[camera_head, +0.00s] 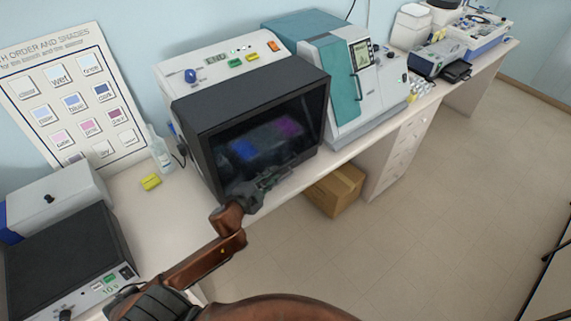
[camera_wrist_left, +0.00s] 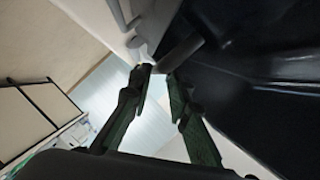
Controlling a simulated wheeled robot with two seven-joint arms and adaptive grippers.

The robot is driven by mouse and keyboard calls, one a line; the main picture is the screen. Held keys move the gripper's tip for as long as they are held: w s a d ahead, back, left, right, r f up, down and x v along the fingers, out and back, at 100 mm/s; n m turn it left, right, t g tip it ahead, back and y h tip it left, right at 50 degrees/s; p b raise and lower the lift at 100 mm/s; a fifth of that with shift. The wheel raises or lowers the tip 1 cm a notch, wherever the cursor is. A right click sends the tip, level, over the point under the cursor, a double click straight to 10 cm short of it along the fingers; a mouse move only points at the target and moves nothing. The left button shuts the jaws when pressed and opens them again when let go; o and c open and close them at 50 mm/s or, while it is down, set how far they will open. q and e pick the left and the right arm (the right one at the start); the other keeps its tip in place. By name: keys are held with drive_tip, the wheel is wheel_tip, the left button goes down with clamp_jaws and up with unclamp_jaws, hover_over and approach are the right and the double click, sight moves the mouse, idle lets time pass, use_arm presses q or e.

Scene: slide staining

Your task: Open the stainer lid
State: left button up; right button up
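The stainer (camera_head: 190,85) stands against the wall on the bench, white with buttons on top. Its black-framed lid (camera_head: 245,95) has a dark see-through front and looks closed. Blue and purple patches show through the front. My left gripper (camera_head: 272,180) is at the lower part of the front. In the left wrist view its two fingers (camera_wrist_left: 161,72) reach towards a dark grey bar (camera_wrist_left: 186,50), which looks like a handle. The fingertips are a small gap apart, with the bar's end at or between them. I cannot tell whether they grip it. My right gripper is out of view.
A teal and white machine (camera_head: 340,75) stands close right of the stainer. A dark-topped device (camera_head: 65,260) sits at front left. A cardboard box (camera_head: 335,190) is on the floor below.

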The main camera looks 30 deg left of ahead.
sight(285, 166)
use_arm(q)
drive_tip(key=x, duration=0.4)
drive_tip(key=d+x, duration=0.1)
drive_tip(key=x, duration=0.2)
drive_tip(key=shift+w, duration=0.1)
drive_tip(key=shift+c, duration=0.5)
clamp_jaws()
drive_tip(key=shift+a+r, duration=0.1)
